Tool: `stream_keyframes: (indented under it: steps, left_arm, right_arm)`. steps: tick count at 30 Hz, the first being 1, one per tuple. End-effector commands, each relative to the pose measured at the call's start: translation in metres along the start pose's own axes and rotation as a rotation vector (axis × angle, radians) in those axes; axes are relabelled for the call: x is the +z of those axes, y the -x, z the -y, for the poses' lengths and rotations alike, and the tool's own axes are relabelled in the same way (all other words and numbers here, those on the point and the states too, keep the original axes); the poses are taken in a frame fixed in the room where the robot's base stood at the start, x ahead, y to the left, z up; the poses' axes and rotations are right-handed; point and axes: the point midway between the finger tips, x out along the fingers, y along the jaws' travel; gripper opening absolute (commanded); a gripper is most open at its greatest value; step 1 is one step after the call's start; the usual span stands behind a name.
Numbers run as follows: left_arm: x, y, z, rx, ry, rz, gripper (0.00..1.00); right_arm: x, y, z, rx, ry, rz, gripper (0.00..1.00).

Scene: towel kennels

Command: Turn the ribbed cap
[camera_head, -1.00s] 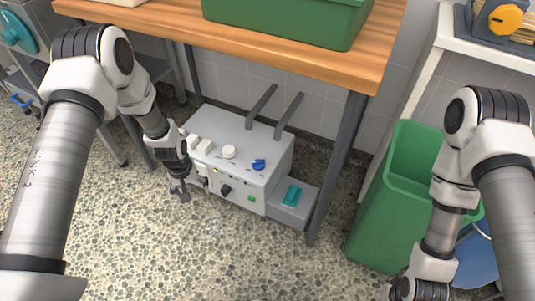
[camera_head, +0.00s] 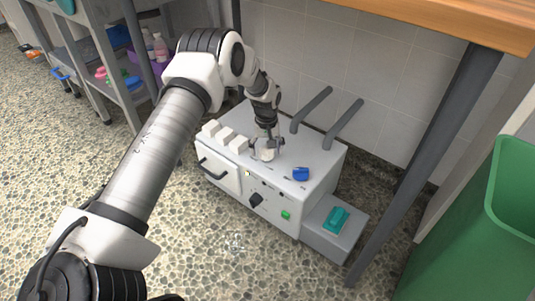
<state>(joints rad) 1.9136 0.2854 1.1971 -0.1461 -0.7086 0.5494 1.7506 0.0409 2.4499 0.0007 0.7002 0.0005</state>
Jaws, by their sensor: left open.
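A grey machine (camera_head: 318,165) stands on the floor beneath the wooden table. A small white round cap (camera_head: 266,155) sits on its top face; it is the likely ribbed cap, though ribs are too small to make out. My left gripper (camera_head: 266,147) points down at this cap, with its open fingers around or just above it. The fingers partly hide the cap, and I cannot tell whether they touch it. My right gripper is out of view.
On the machine are white blocks (camera_head: 225,137), a blue knob (camera_head: 301,174), a black knob (camera_head: 255,200), a green button (camera_head: 286,215) and two upright grey pipes (camera_head: 311,109). A teal switch (camera_head: 336,218) sits on the side box. A table leg (camera_head: 425,165) and green bin (camera_head: 480,245) stand right.

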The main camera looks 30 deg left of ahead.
Motion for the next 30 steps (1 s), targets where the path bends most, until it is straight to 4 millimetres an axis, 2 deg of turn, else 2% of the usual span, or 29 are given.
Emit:
stream_keyframes:
  steps: [6,11,12,23,30]
  left_arm:
    - [0.0,0.0,0.0,0.0,-0.001,0.0,0.8]
    - [0.0,0.0,0.0,0.0,-0.001,0.0,0.23]
    - [0.0,-0.001,0.0,0.0,-0.001,0.0,0.19]
    - [0.001,0.0,0.0,-0.001,-0.028,0.001,0.19]
    - [0.001,0.002,0.0,-0.002,-0.135,0.003,0.19]
  right_arm:
    - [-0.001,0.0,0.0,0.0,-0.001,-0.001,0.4]
    - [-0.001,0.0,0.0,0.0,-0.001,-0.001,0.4]
    - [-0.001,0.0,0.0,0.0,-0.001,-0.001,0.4]
    - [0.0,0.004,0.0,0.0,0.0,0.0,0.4]
    - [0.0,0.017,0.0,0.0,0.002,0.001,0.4]
